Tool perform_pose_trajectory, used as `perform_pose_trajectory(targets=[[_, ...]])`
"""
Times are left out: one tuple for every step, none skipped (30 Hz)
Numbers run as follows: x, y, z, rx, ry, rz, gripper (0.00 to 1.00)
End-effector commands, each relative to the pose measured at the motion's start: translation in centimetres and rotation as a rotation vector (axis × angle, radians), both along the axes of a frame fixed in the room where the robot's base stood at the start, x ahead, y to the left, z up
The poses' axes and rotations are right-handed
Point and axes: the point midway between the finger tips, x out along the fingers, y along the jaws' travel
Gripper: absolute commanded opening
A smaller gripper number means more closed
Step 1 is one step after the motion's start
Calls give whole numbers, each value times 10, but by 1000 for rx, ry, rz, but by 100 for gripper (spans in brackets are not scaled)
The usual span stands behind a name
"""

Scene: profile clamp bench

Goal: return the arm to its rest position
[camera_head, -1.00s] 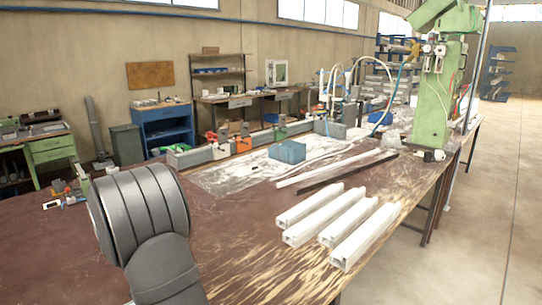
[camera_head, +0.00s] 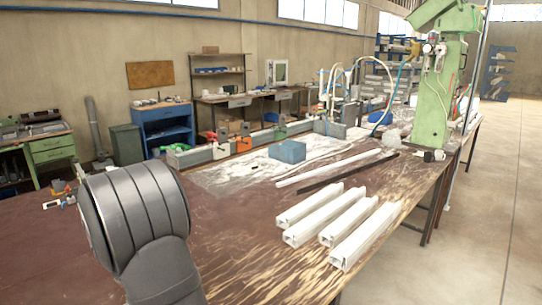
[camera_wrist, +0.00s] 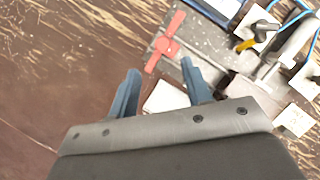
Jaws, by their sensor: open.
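My gripper (camera_wrist: 160,82) shows in the wrist view, with its two blue-grey fingers apart and nothing held between them. It hangs above the brown worn tabletop (camera_wrist: 60,90), near a grey fixture plate with a red clamp handle (camera_wrist: 167,42). A whitish block (camera_wrist: 165,97) shows beyond the fingers, partly hidden by them. In the head view, my dark ribbed arm fills the lower left and my gripper is out of sight.
White square profiles (camera_head: 345,225) lie on the bench (camera_head: 240,235) at front right. A blue block (camera_head: 287,151), a clamp rail (camera_head: 195,156) and a green machine column (camera_head: 433,105) stand farther back. The bench's left part looks mostly clear.

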Motion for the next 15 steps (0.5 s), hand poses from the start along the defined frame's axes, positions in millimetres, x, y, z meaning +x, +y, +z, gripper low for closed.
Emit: perform_pose_trajectory(targets=[[0, 5, 10, 2, -2, 1, 45], [0, 7, 15, 3, -3, 1, 45], [0, 10, 23, 2, -2, 1, 45], [1, 12, 28, 3, -2, 0, 45], [0, 14, 34, 2, -1, -1, 45], [0, 17, 41, 3, -2, 0, 45], [1, 20, 47, 2, -2, 0, 45], [1, 22, 52, 3, -2, 0, 45], [0, 25, 60, 2, -2, 0, 45], [0, 28, 65, 2, -2, 0, 45], [0, 30, 71, 2, -2, 0, 45], [0, 33, 78, 2, -2, 0, 45], [0, 35, 84, 2, -2, 0, 45], [0, 37, 89, 2, -2, 0, 45], [0, 30, 75, -4, 3, -2, 45]])
